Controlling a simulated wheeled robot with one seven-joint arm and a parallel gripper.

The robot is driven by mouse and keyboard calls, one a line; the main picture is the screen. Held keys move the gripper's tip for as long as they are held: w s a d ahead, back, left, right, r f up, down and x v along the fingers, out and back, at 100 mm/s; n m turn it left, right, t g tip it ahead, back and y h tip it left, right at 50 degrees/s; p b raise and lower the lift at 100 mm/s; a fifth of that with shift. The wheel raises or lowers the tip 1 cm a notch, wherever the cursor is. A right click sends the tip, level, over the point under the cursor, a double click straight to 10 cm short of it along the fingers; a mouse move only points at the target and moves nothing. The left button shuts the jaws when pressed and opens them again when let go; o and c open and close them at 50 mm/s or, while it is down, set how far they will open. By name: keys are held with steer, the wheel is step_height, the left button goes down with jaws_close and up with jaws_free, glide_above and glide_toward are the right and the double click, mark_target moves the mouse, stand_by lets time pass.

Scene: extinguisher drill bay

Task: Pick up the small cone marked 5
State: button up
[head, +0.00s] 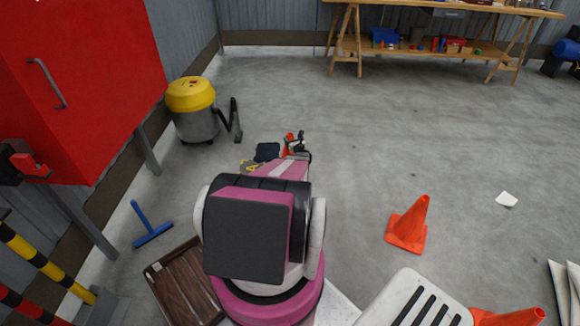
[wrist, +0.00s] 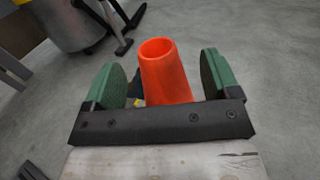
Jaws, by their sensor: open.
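In the wrist view an orange cone (wrist: 168,78) with an open round top stands between the two green pads of my gripper (wrist: 163,70). The pads are apart, with a gap on each side of the cone, so it is not gripped. Its lower part is hidden behind the dark gripper bar, and no number shows on it. In the head view my arm reaches away from me and hides most of this spot; only a bit of orange (head: 288,146) shows near the arm's far end.
A larger orange cone (head: 408,225) stands on open floor to the right, and another (head: 508,318) is cut off at the lower edge. A yellow-topped vacuum (head: 192,110), red cabinet (head: 85,85), blue squeegee (head: 150,228) and brown crate (head: 180,283) are left. A workbench (head: 445,8) stands behind.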

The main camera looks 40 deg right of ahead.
steer(key=x, duration=0.4)
steer(key=shift+a, duration=0.1)
steer(key=c, duration=1.5)
jaws_close()
steer(key=shift+r, duration=0.15)
